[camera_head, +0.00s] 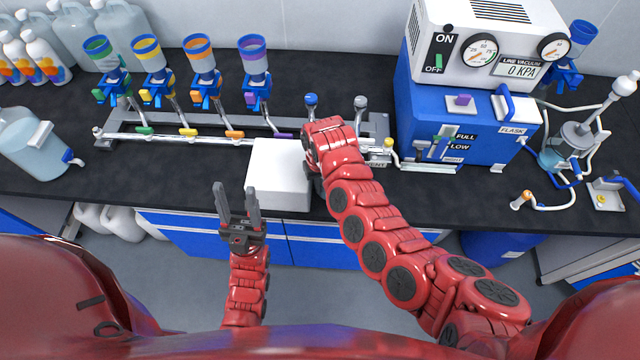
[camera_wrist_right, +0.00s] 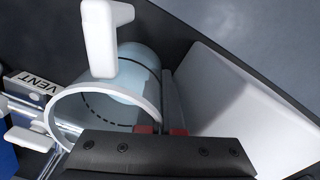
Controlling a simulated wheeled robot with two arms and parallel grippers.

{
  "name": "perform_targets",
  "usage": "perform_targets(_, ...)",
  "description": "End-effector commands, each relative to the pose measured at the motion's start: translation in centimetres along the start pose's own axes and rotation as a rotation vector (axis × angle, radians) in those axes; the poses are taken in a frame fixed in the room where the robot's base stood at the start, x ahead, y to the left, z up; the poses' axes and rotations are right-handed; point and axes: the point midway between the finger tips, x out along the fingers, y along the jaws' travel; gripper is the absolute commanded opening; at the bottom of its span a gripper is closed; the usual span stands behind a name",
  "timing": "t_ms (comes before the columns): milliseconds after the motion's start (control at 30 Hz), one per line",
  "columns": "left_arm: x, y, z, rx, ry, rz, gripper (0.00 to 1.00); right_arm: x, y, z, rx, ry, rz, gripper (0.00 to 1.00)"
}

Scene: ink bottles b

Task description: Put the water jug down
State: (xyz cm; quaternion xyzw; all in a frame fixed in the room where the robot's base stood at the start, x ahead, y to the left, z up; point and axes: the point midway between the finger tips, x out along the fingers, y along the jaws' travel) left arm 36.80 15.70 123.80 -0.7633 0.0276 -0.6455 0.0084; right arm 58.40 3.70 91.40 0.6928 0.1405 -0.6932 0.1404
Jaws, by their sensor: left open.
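The water jug (camera_wrist_right: 138,100) shows in the right wrist view as a pale, see-through cylinder with a white rim, a white handle and a dashed line. My right gripper (camera_wrist_right: 162,130) is at its rim, with one red-padded finger on each side of the wall, and looks shut on it. In the head view the jug is hidden behind my right arm, and only a dark bit of the right gripper (camera_head: 315,186) shows. My left gripper (camera_head: 235,191) is open and empty, in front of the bench edge.
A white block (camera_head: 279,178) stands at the bench's front edge, close beside the right gripper. Behind it is a manifold with several coloured funnels (camera_head: 201,65). A blue and white vacuum unit (camera_head: 440,110) stands right, a tapped container (camera_head: 32,150) left. Bare bench (camera_head: 190,180) lies left of the block.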

Motion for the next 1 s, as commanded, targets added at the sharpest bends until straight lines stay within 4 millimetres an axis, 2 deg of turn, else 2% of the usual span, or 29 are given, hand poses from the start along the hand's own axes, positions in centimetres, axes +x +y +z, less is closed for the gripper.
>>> perform_targets(33,-0.2,0.0,0.0,0.000,0.000,0.000,0.50,0.3,0.0,0.0,-0.001,0.000,0.000,0.00)
perform_targets(100,-0.1,0.0,0.0,0.000,0.000,0.000,0.50,0.2,0.0,0.0,-0.001,0.000,0.000,0.14)
perform_targets(133,-0.1,0.0,0.0,0.000,0.000,0.000,0.50,0.1,0.0,0.0,-0.001,0.000,0.000,0.16)
perform_targets(467,0.2,0.0,0.0,0.000,0.000,0.000,0.50,-0.3,0.0,0.0,0.000,0.000,0.000,0.16)
perform_targets(567,-0.3,0.0,0.1,0.000,0.000,0.000,0.50,-0.6,0.0,0.0,-0.002,0.000,0.002,0.16)
perform_targets(767,-1.7,0.1,0.3,0.000,0.000,0.000,0.50,-3.1,-0.1,-0.2,-0.001,0.005,0.001,0.16)
perform_targets(1000,-3.6,0.2,0.6,0.000,0.000,0.000,0.50,-7.3,-0.1,-0.1,0.001,0.007,-0.001,0.16)
